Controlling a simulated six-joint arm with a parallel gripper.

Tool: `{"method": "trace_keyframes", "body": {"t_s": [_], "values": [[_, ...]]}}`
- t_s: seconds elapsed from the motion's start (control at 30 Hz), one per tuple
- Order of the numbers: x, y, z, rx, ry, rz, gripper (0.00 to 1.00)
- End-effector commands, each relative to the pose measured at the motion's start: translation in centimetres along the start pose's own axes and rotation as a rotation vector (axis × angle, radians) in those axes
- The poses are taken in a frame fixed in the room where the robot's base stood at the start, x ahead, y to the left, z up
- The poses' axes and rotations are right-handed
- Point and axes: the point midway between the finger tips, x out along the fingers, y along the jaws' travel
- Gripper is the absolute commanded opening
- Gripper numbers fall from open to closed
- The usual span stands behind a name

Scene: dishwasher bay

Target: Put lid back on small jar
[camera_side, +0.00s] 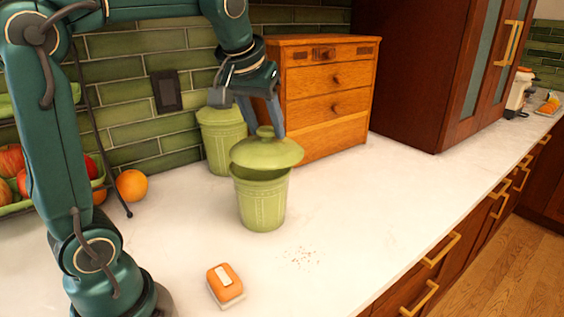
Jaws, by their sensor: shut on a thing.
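A small green jar (262,202) stands upright in the middle of the white counter. Its green lid (267,152) is above the jar's mouth, slightly tilted, with a dark gap showing between lid and rim. The lid sits a little to the right of the jar's centre. My gripper (264,122) points down from above and is shut on the lid, around its knob. Whether the lid touches the rim at the back is hidden.
A second green jar (222,138) stands behind, close to a wooden drawer box (330,95). An orange sponge-like block (225,284) lies in front. Fruit, including an orange (132,185), is at left. Crumbs (302,257) lie on the counter (370,205), which is clear at right.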

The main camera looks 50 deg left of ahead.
Motion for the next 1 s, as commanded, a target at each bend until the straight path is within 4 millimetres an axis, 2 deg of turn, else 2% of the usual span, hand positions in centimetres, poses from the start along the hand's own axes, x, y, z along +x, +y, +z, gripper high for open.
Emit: {"method": "trace_keyframes", "body": {"t_s": [0.2, 0.4, 0.67, 1.0], "values": [[0.6, -2.3, -3.4, -0.22, 0.019, -0.121, 0.0], [1.1, -3.6, -4.9, -0.33, 0.028, -0.179, 0.0], [1.9, -4.0, -4.8, -0.352, 0.029, -0.193, 0.0], [4.6, -3.9, -3.3, -0.351, 0.028, -0.191, 0.0]]}}
